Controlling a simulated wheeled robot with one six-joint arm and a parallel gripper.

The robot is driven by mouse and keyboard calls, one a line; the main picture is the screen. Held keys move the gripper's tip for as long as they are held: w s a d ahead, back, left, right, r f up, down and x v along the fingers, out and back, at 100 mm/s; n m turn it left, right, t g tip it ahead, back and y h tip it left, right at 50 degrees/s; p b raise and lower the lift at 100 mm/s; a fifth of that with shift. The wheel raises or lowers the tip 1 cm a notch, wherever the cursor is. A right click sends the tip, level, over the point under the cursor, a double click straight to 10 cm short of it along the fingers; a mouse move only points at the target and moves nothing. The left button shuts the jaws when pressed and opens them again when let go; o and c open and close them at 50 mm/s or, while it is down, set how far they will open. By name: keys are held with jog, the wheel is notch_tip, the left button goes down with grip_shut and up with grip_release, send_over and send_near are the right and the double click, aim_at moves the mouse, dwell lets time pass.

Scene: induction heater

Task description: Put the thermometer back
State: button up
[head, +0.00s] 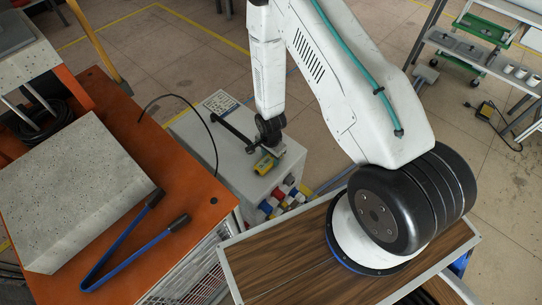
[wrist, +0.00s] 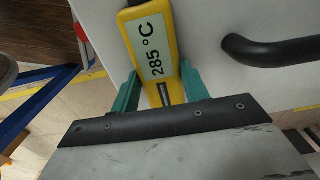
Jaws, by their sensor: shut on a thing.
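The thermometer (wrist: 153,45) is a yellow handheld unit with a grey display reading 285 °C. In the wrist view it lies between the two green fingers of my gripper (wrist: 160,88), which is shut on it. In the head view the yellow thermometer (head: 264,165) shows small at the end of my arm, above or against the pale grey box (head: 225,150) in the middle. I cannot tell whether it touches the box. The thermometer's far end is cut off in the wrist view.
A black bar handle (wrist: 265,50) stands out from the box close by the thermometer. Coloured plugs (head: 275,205) sit on the box's front. Left is an orange table (head: 100,85) with a speckled block (head: 75,190) and blue tongs (head: 130,240). Shelves (head: 480,50) stand far right.

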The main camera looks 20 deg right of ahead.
jog(key=o, duration=1.1)
jog(key=shift+c, duration=0.2)
notch_tip(320, 180, up, 12)
notch_tip(320, 180, up, 16)
jog(key=n, duration=0.3)
send_over(270, 157)
jog(key=s+d+r+n, duration=0.1)
jog(key=s+r+n, duration=0.35)
jog(key=r, duration=0.85)
jog(key=s+d+r+n+t, duration=0.1)
jog(key=s+r+n, duration=0.5)
jog(key=s+r, duration=0.9)
jog(key=s, duration=0.4)
jog(key=shift+s, duration=0.2)
